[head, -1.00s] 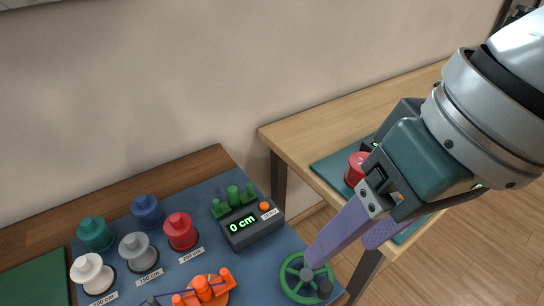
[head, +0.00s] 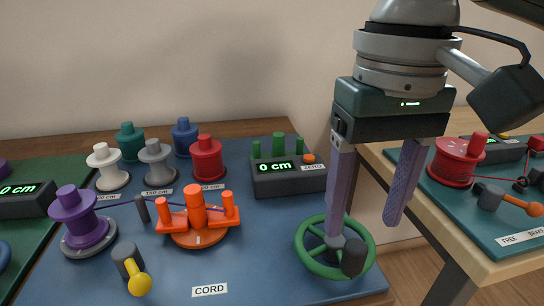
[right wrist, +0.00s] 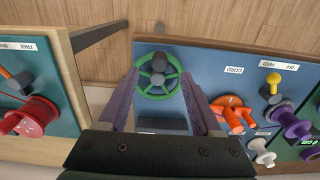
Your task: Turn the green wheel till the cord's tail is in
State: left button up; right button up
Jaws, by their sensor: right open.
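The green wheel (head: 301,254) stands at the front right corner of the blue board, with a grey hub and a dark knob (head: 354,258). My right gripper (head: 368,229) is open, its purple fingers pointing down. In the head view one finger overlaps the wheel near the hub; I cannot tell whether it touches. In the right wrist view the wheel (right wrist: 159,78) shows between the fingers (right wrist: 160,88). A thin purple cord (head: 122,200) runs from the purple spool (head: 82,222) past a grey post to the orange braider (head: 196,212). Its tail cannot be made out. My left gripper is out of view.
A counter (head: 288,175) behind the wheel reads 0 cm. White, grey, red, teal and blue spools stand at the back. A yellow-knobbed lever (head: 138,283) is at the front left. A second table with a red spool (head: 456,160) stands right, across a gap.

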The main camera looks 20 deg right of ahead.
aim_at(357, 245)
notch_tip(357, 245, down, 6)
jog(key=shift+f+b, duration=0.2)
jog(key=shift+b, duration=0.6)
jog(key=shift+c, duration=0.2)
jog(key=c, duration=0.6)
grip_shut()
jog(key=shift+c, duration=0.3)
grip_release()
grip_shut()
